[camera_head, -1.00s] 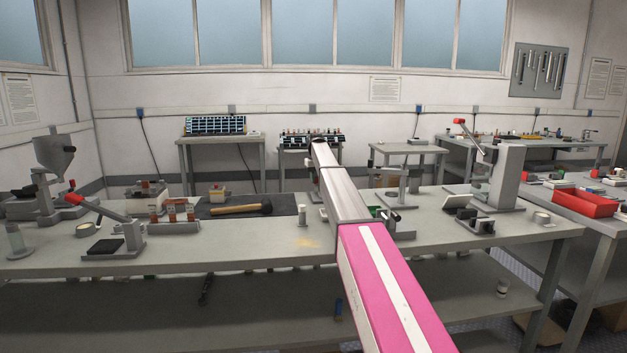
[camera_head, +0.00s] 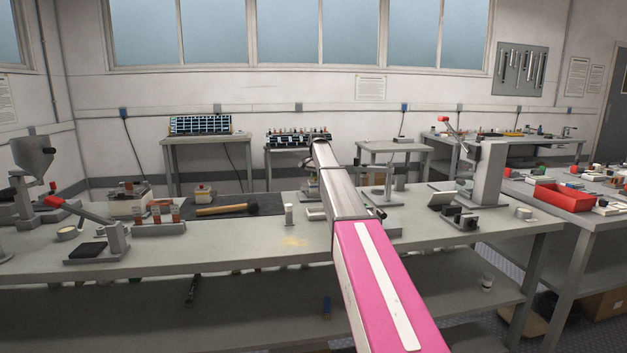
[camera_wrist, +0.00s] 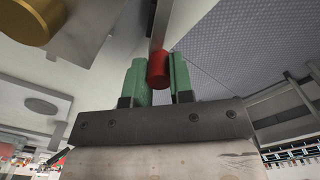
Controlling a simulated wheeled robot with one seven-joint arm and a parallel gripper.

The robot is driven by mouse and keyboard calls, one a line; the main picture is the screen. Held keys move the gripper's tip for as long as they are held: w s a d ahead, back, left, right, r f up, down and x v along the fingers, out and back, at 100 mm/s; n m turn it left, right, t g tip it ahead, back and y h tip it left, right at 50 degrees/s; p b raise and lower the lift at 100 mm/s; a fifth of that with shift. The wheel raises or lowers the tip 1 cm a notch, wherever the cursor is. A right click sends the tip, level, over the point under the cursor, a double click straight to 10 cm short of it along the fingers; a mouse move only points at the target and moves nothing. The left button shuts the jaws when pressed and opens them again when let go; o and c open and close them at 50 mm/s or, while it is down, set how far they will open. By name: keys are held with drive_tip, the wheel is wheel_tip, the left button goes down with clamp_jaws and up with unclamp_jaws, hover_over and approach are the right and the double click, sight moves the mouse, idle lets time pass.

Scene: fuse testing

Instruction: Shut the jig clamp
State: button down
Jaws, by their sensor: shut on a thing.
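In the wrist view my gripper (camera_wrist: 159,62) has its two green fingers closed around a red cylindrical knob (camera_wrist: 158,71). The knob sits at the end of a thin grey lever (camera_wrist: 158,28), which runs up out of the picture; it appears to be the clamp handle. In the head view my arm reaches over the workbench and hides my gripper, the knob and most of the clamp. Part of a grey fixture (camera_head: 388,230) shows just right of my arm; I cannot tell whether it belongs to the clamp. The lever's full angle is hidden.
On the workbench (camera_head: 200,262), a mallet (camera_head: 228,209) lies on a dark mat left of my arm, near a small white cylinder (camera_head: 289,214). A red-handled lever device (camera_head: 95,235) stands at the left. A tall grey press (camera_head: 487,175) stands right, beyond it a red bin (camera_head: 563,197).

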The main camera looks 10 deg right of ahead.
drive_tip(key=shift+s+d+m, duration=0.35)
drive_tip(key=shift+s+m, duration=0.35)
drive_tip(key=shift+m, duration=0.3)
drive_tip(key=c, duration=1)
unclamp_jaws()
wheel_tip(320, 180, up, 11)
drive_tip(key=shift+s, duration=0.1)
